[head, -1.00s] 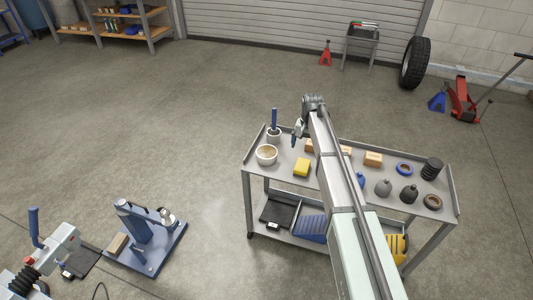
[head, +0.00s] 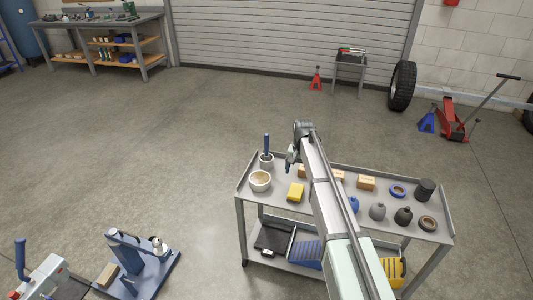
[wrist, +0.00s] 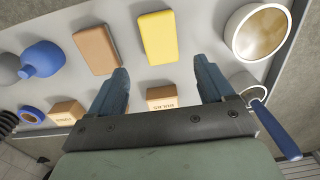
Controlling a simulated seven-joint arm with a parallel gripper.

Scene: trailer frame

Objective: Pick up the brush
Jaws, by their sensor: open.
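The brush (head: 266,143) stands with its blue handle up in a small light cup (head: 266,162) at the back left of the grey cart. Its lower end is hidden in the cup. My gripper (head: 289,166) is above the cart, just right of the brush in the head view. In the wrist view my gripper (wrist: 160,66) has its two blue fingers wide apart with nothing held between them.
The cart (head: 340,196) also carries a white bowl (head: 260,182), a yellow sponge-like block (head: 296,192), small boxes (head: 366,183), bottles (head: 377,211) and rolls (head: 398,191). A blue press-like tool (head: 130,262) stands at the lower left. Open floor surrounds the cart.

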